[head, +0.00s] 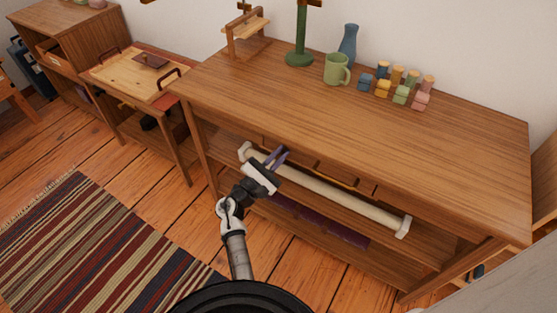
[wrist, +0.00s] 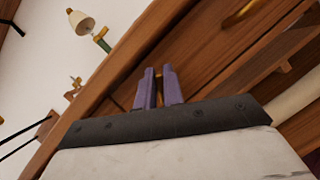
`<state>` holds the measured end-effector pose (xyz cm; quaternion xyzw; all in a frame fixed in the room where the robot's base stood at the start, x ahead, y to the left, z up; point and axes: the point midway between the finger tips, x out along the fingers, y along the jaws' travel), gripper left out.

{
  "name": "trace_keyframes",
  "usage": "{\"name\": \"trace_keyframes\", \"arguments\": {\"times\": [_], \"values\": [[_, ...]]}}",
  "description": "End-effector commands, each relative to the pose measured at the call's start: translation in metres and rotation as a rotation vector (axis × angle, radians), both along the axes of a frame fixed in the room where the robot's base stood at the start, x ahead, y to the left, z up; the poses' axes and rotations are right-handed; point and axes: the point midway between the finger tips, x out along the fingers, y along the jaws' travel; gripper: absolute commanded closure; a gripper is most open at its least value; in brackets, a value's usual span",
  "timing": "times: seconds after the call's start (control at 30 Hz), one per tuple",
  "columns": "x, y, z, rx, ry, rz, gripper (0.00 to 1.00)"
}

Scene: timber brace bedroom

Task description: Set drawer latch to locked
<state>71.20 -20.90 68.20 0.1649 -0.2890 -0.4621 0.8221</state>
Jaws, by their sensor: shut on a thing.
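The wooden desk (head: 330,120) has drawer fronts under its top, which also show in the wrist view (wrist: 205,45). My gripper (head: 279,154) is at the left part of the drawer fronts. Its two purple fingers (wrist: 159,73) point at the wood, with a narrow gap between them. A small brass-coloured bit (wrist: 159,98) shows in that gap, and the gripper is shut on it. I cannot tell whether this is the drawer latch or a handle. The latch's setting cannot be made out. A brass handle (wrist: 240,13) is farther right on the drawer fronts.
A green mug (head: 336,70), a blue vase (head: 348,45) and several small coloured blocks stand on the desk. A striped rug (head: 90,245) covers floor at the left.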

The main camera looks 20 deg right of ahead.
Motion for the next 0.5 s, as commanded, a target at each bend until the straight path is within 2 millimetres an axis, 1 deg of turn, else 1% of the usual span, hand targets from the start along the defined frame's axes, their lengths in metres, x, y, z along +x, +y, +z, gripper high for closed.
{"name": "trace_keyframes", "arguments": {"times": [0.03,0.5], "values": [[0.0002,0.0002,-0.0038,0.028,-0.039,0.001,1.0],[-0.002,-0.0015,-0.005,0.303,-0.39,0.0,1.0]]}}
